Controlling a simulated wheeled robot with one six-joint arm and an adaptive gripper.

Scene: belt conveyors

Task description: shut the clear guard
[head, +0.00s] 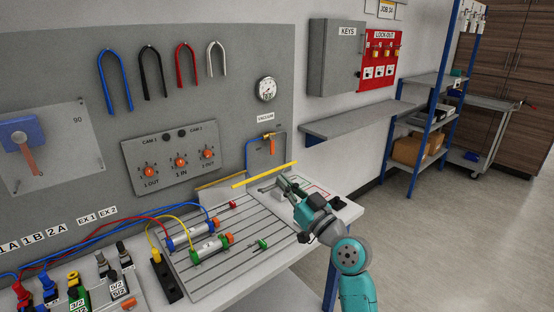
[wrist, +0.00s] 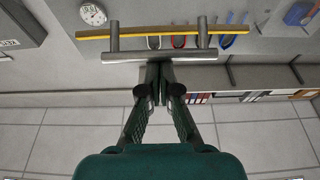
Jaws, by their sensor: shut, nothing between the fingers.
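The clear guard shows mainly by its yellow edge strip (head: 265,175), which slants above the right end of the grooved plate; its transparent pane is hard to make out. In the wrist view, the yellow strip (wrist: 230,30) crosses the top, with a grey bar handle (wrist: 190,57) on two posts. My gripper (head: 281,185) is at the handle, below the yellow strip in the head view. In the wrist view, my gripper (wrist: 160,68) is shut and empty, its fingertips at the middle of the bar. I cannot tell whether they touch it.
The grooved plate (head: 215,265) carries cylinders with blue, red and yellow hoses. A grey panel (head: 225,100) with knobs, hanging tubes and a gauge (head: 265,89) stands behind. A wall shelf (head: 360,118) is at the right. Floor to the right is clear.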

